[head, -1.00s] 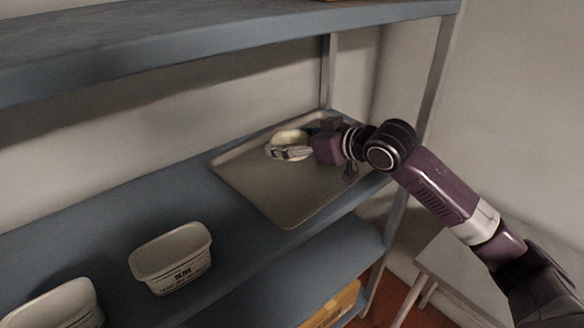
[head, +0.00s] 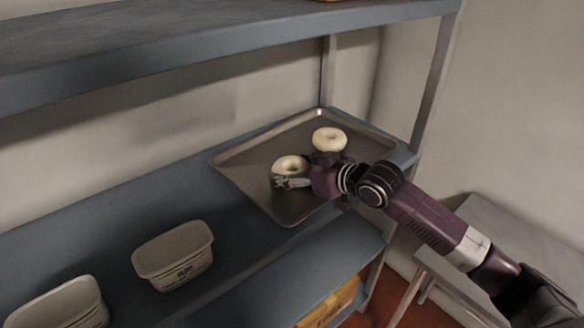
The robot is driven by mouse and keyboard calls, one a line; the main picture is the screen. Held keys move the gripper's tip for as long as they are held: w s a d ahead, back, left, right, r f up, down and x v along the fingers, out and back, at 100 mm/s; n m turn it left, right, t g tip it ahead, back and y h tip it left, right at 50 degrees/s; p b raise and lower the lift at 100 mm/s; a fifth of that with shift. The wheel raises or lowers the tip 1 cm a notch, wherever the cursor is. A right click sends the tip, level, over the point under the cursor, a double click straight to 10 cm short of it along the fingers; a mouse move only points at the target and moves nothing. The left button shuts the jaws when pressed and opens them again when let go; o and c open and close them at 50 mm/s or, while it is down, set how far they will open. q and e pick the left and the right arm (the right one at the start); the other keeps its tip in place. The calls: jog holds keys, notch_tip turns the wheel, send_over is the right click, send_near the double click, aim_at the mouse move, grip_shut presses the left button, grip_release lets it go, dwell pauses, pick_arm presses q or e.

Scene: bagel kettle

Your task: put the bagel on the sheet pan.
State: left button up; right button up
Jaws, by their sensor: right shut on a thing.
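The sheet pan (head: 245,165) lies on the blue-grey middle shelf, toward its right end. One pale bagel (head: 330,132) rests on the pan near its far side. A second bagel (head: 290,162) is at my right gripper (head: 290,181), which is shut on its near edge over the middle of the pan. I cannot tell whether this bagel touches the pan. The gripper's fingers hide part of its front. My left gripper is not in view.
Two white tubs, one in the middle (head: 174,256) and one at the lower left (head: 58,305), stand on the shelf (head: 110,225). An upper shelf (head: 200,42) runs above. A rack post (head: 432,85) stands behind the pan's right side.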

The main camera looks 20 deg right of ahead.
jog(key=o, duration=1.2)
jog(key=shift+r, duration=0.1)
jog(key=b+v, duration=0.2)
jog(key=v, duration=0.8)
jog(key=shift+s+d+b, duration=0.25)
jog(key=shift+s+b, duration=0.05)
jog(key=shift+s+d+r, duration=0.15)
jog(key=shift+s+r, duration=0.3)
jog(key=shift+s, duration=0.1)
